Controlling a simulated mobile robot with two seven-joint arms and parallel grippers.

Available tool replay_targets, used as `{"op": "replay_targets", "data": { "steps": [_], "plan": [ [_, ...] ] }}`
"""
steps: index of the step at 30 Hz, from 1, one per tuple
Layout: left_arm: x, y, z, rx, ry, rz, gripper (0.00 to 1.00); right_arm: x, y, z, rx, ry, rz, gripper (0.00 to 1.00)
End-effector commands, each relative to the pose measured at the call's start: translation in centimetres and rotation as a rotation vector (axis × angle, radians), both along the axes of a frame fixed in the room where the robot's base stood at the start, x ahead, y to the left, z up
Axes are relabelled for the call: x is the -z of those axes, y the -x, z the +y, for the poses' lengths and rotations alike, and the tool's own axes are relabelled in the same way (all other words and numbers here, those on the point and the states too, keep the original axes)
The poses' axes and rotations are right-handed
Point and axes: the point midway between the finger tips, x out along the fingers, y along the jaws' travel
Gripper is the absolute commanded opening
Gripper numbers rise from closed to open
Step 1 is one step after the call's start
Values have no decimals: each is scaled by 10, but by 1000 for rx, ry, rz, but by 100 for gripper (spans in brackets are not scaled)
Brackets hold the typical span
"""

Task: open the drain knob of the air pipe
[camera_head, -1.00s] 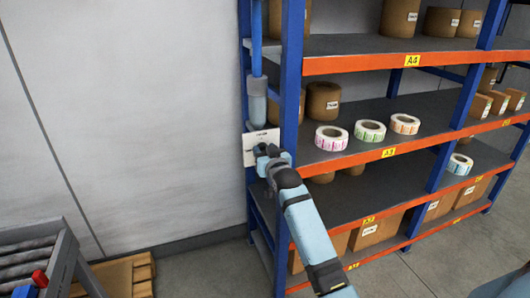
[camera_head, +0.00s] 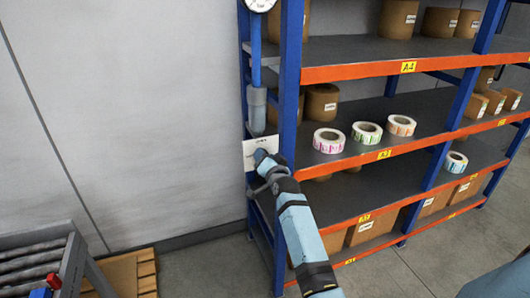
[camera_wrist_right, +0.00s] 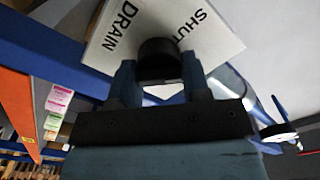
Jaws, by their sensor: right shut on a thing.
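The air pipe (camera_head: 256,60) runs down the left post of the rack and ends in a grey bowl (camera_head: 257,108). A white sign (camera_head: 256,148) hangs below it; in the right wrist view it reads DRAIN and SHUT (camera_wrist_right: 195,28). The dark round drain knob (camera_wrist_right: 159,50) stands in front of the sign in that view. My right gripper (camera_wrist_right: 160,72) has a finger on each side of the knob and is shut on it. In the head view, my right gripper (camera_head: 262,158) is at the sign's lower edge and the knob cannot be made out. My left gripper is out of view.
The blue rack post (camera_head: 289,100) stands just right of the pipe. Label rolls (camera_head: 328,140) and brown cartons (camera_head: 322,101) sit on the shelves. A round white gauge (camera_head: 260,4) is at the top. A roller frame (camera_head: 40,265) and a pallet (camera_head: 128,275) stand lower left.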

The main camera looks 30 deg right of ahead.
Motion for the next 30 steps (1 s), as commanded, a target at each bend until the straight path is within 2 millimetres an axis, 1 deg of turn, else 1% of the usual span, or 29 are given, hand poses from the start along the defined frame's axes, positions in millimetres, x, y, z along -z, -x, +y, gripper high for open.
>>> {"op": "replay_targets", "data": {
  "steps": [1, 18, 24, 30],
  "plan": [
    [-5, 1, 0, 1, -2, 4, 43, -3, 0, 0, 1, -43, -10, 20],
    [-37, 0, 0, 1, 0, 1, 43, 0, 0, -1, 1, -557, -133, 20],
    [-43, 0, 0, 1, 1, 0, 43, 1, 0, -1, 0, -698, -169, 20],
    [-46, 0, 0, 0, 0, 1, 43, 2, 0, -2, 1, -792, -191, 20]
  ]
}}
